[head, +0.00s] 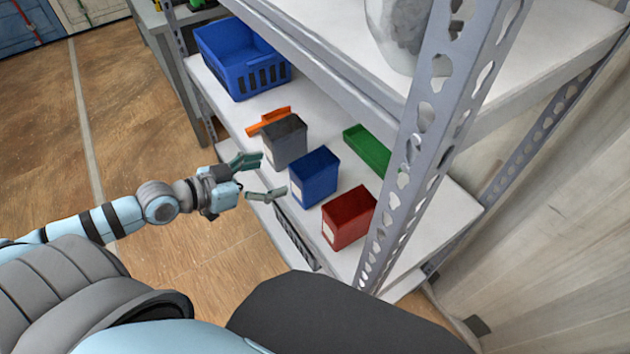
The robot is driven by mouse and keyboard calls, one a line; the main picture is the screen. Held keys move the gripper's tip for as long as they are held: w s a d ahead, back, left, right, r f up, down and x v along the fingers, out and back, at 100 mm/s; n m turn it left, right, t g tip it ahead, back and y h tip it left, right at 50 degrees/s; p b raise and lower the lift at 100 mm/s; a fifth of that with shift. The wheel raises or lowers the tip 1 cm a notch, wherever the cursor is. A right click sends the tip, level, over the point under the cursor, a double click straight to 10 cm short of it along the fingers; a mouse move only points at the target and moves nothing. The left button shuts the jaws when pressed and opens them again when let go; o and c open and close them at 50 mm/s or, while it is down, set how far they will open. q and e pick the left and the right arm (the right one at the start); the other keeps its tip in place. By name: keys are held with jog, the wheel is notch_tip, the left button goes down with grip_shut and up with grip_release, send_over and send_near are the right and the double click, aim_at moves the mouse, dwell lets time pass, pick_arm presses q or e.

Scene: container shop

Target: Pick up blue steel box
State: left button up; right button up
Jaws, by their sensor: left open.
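The blue steel box (315,178) stands upright on the white lower shelf, between a grey box and a red box. It has a pale label on its front side. My left gripper (265,178) is open and empty at the shelf's front edge. Its two fingers point toward the blue box, with a gap between them and the box. My right gripper is not in view.
The grey box (285,141) and red box (349,218) stand close on either side. A green tray (368,151), an orange item (268,120) and a blue basket (242,58) share the shelf (432,208). A perforated metal post (425,130) rises at right; the upper shelf (330,62) hangs above.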

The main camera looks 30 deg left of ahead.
pick_arm(q)
jog(key=b, duration=0.3)
send_near(315, 166)
jog(key=shift+w+a+f, duration=0.15)
jog(key=shift+w+f, duration=0.7)
jog(key=shift+w, duration=0.2)
jog(key=b+x, duration=0.1)
jog(key=x, duration=0.7)
jog(key=shift+f+b, duration=0.25)
jog(key=shift+b, duration=0.1)
jog(key=shift+w+d+f, duration=0.15)
jog(key=shift+w+d, duration=0.1)
jog(key=shift+w, duration=0.05)
jog(key=c, duration=1.7)
